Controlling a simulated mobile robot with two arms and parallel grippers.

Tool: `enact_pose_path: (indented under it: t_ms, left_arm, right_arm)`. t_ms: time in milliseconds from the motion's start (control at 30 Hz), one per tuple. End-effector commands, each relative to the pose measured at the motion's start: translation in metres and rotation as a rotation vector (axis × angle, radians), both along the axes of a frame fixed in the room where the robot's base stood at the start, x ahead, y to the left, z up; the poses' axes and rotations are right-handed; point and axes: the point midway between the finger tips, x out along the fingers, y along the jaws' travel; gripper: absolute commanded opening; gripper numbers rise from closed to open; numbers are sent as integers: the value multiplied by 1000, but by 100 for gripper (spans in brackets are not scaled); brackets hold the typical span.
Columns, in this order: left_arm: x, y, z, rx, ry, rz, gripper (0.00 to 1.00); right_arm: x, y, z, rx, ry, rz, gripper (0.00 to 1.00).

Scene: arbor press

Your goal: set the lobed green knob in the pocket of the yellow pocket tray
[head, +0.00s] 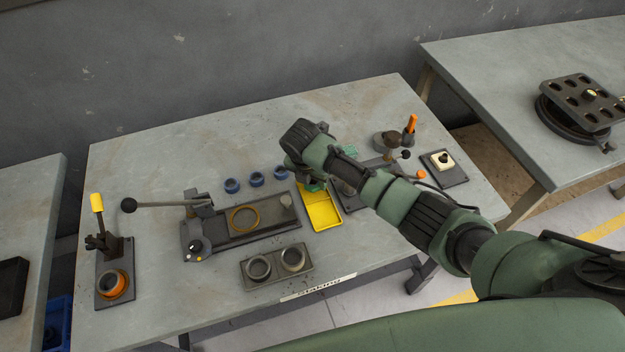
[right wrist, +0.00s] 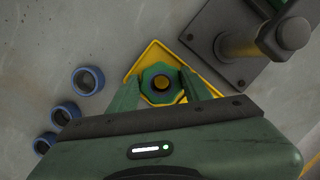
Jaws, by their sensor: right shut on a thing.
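The lobed green knob (right wrist: 161,72) shows in the right wrist view, with a dark round centre. My right gripper (right wrist: 162,82) is shut on it, one green finger on each side. The yellow pocket tray (head: 322,212) lies on the bench, and its far corner shows behind the knob in the right wrist view (right wrist: 153,47). The knob is over the tray's far part; I cannot tell whether it touches the tray. In the head view my right arm comes in from the right and its wrist hides most of the gripper. The pocket is hidden. My left gripper is not in view.
Several blue rings (head: 255,179) lie left of the tray. A grey fixture with a lever (head: 240,222) stands to their front. A dark press base (right wrist: 226,50) stands close to the tray's right. A plate with two grey rings (head: 276,267) lies near the front edge.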

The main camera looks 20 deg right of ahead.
Motion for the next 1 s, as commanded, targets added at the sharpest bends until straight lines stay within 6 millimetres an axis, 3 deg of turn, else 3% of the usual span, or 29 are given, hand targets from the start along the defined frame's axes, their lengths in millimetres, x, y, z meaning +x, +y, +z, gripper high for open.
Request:
enact_pose_path:
  t_ms: [433, 467, 533, 1000]
  left_arm:
    - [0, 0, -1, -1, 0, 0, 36]
    - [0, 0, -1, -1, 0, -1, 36]
    - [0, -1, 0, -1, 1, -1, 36]
    - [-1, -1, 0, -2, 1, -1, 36]
  right_arm:
    - [0, 0, -11, -1, -1, 1, 0]
    - [0, 0, -11, -1, -1, 1, 51]
    - [0, 0, -11, -1, -1, 1, 70]
    - [1, 2, -10, 4, -3, 4, 70]
